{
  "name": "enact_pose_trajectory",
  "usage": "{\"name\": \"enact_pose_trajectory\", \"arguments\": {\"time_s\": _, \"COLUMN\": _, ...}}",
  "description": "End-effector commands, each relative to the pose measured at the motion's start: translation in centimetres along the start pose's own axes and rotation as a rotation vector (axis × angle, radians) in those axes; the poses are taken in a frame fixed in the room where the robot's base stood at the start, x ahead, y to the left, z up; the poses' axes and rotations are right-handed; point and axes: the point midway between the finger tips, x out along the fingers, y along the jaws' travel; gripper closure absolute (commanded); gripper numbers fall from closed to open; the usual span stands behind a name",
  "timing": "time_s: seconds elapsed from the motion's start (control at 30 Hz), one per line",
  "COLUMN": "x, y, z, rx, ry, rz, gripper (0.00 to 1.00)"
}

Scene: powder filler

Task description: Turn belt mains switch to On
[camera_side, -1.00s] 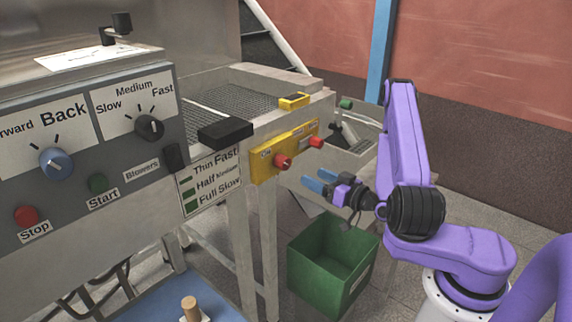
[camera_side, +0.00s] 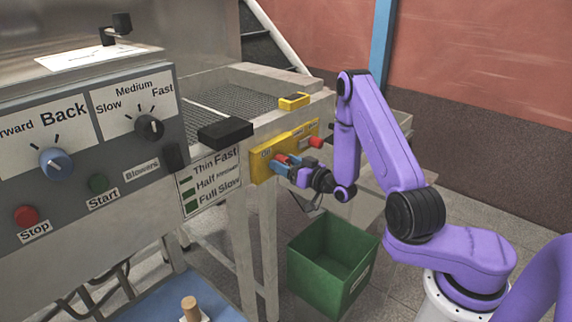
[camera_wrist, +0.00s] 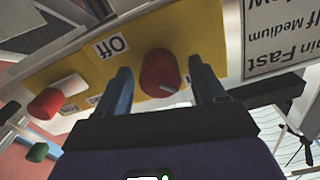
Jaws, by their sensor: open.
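A yellow switch panel (camera_side: 300,139) is fixed to the side of the belt frame. It carries two red rotary knobs. My gripper (camera_side: 277,162) is at the nearer knob, with its blue fingers open. In the wrist view, this red knob (camera_wrist: 157,74) sits between the two fingertips of my gripper (camera_wrist: 162,82), with gaps visible on both sides. A white pointer mark shows on its rim. An upside-down "Off" label (camera_wrist: 112,45) is beside it. The second red knob (camera_side: 315,142) is farther along the panel and also shows in the wrist view (camera_wrist: 46,103).
A black box (camera_side: 226,131) and a yellow block (camera_side: 294,101) are on the frame above the panel. A speed label plate (camera_side: 209,182) is left of the gripper. A green bin (camera_side: 331,262) stands on the floor below.

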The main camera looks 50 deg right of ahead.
Motion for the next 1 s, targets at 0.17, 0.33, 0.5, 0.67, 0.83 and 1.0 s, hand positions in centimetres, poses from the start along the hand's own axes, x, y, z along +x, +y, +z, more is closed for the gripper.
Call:
{"name": "enact_pose_trajectory", "arguments": {"time_s": 0.17, "x": 0.23, "y": -0.04, "z": 0.00, "rx": 0.001, "ry": 0.000, "rz": -0.001, "gripper": 0.31}}
{"name": "enact_pose_trajectory", "arguments": {"time_s": 0.33, "x": 0.20, "y": -0.04, "z": 0.01, "rx": 0.000, "ry": 0.000, "rz": -0.001, "gripper": 0.44}}
{"name": "enact_pose_trajectory", "arguments": {"time_s": 0.5, "x": 0.18, "y": -0.04, "z": 0.01, "rx": 0.000, "ry": 0.000, "rz": -0.001, "gripper": 0.86}}
{"name": "enact_pose_trajectory", "arguments": {"time_s": 0.67, "x": 0.17, "y": -0.03, "z": 0.01, "rx": 0.006, "ry": -0.001, "rz": -0.001, "gripper": 0.86}}
{"name": "enact_pose_trajectory", "arguments": {"time_s": 0.83, "x": 0.16, "y": -0.03, "z": 0.02, "rx": 0.043, "ry": -0.001, "rz": -0.001, "gripper": 0.86}}
{"name": "enact_pose_trajectory", "arguments": {"time_s": 1.0, "x": 0.14, "y": -0.02, "z": 0.02, "rx": 0.134, "ry": -0.001, "rz": 0.000, "gripper": 0.86}}
